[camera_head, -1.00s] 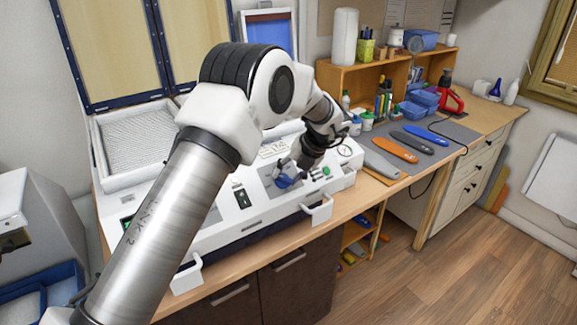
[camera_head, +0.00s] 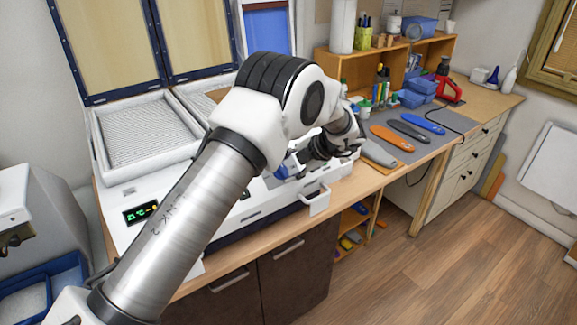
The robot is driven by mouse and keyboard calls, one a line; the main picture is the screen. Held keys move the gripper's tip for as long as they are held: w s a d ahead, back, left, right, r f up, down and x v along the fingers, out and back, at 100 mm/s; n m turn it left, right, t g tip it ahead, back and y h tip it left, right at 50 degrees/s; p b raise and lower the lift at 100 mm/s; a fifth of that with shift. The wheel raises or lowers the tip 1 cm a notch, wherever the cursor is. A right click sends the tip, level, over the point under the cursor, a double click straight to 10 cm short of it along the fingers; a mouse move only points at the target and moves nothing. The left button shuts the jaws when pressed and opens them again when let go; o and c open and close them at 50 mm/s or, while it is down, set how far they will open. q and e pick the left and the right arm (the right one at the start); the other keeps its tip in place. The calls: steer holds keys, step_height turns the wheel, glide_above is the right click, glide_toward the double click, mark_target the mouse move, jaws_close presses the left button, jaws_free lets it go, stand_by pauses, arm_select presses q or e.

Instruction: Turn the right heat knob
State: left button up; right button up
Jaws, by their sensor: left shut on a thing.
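The white heating machine (camera_head: 325,171) stands on the wooden bench, with a control panel on its front half. A blue knob (camera_head: 281,173) shows on the panel's right part, mostly covered by my left gripper. My left gripper (camera_head: 290,171) comes in from the right side of the knob, low over the panel, and is shut on it. The fingertips are small and partly hidden, so how far the knob is turned cannot be seen. A green-lit display (camera_head: 141,213) shows at the panel's left. My left arm covers much of the middle of the panel. My right gripper is out of view.
Mesh trays (camera_head: 147,132) and raised framed lids (camera_head: 110,45) stand at the machine's back. A white front handle (camera_head: 317,201) juts out below the gripper. Orange (camera_head: 392,138), dark grey and blue insoles lie on a mat at right. Floor at right is clear.

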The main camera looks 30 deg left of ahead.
arm_select(q)
steer(key=shift+s+f, duration=0.1)
steer(key=shift+f, duration=0.15)
steer(key=o, duration=1.2)
steer(key=shift+c, duration=0.2)
steer(key=shift+w+a, duration=0.15)
steer(key=shift+w, duration=0.1)
steer(key=v, duration=1.2)
steer(key=shift+f, duration=0.1)
